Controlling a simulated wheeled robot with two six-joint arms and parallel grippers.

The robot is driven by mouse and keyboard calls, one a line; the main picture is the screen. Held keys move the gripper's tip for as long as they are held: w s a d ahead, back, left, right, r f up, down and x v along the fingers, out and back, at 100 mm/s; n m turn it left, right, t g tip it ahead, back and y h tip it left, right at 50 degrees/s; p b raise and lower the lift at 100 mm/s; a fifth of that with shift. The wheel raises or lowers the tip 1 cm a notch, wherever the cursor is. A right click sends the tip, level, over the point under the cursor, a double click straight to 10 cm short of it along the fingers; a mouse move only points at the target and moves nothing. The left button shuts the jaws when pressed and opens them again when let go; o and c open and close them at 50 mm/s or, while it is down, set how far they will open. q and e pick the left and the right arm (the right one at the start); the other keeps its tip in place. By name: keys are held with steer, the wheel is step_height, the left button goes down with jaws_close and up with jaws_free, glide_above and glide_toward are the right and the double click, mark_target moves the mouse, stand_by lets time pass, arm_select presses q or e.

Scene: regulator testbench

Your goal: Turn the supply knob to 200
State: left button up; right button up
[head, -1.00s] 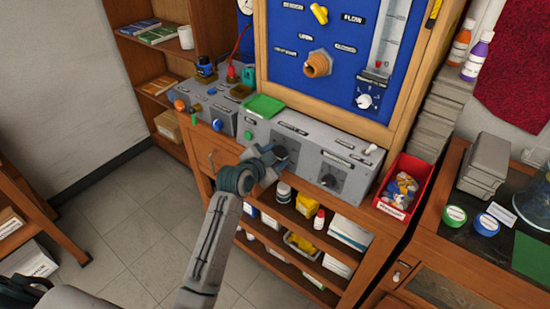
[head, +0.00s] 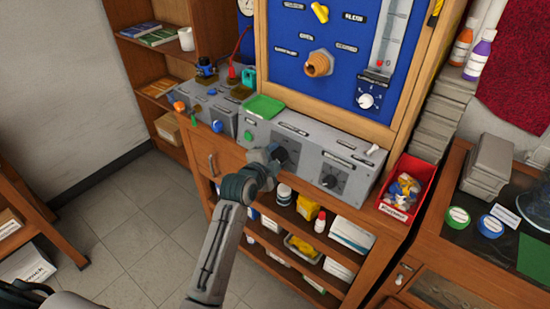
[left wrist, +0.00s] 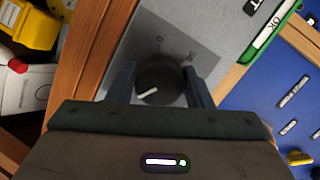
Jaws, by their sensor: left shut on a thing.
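A grey control box (head: 312,147) on the wooden bench carries two dark round knobs on its sloped front. My left gripper (head: 279,156) is at the left dark knob (head: 291,149) and partly covers it. In the left wrist view the dark knob (left wrist: 160,83), with a white pointer line, sits between the two fingers (left wrist: 160,88), which are shut on it. The right dark knob (head: 333,181) stands free. I cannot read the knob labels in the head view. My right gripper is not in view.
A smaller grey box (head: 209,108) with coloured knobs stands to the left. A red bin (head: 407,180) of small parts stands close at the right. Shelves with bottles and boxes lie below.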

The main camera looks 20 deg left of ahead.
arm_select(q)
steer(key=shift+f, duration=0.15)
steer(key=o, duration=1)
steer(key=shift+s, duration=0.15)
steer(key=b+v, duration=0.2)
steer(key=v, duration=0.8)
steer(key=shift+s+r, duration=0.2)
steer(key=shift+s, duration=0.05)
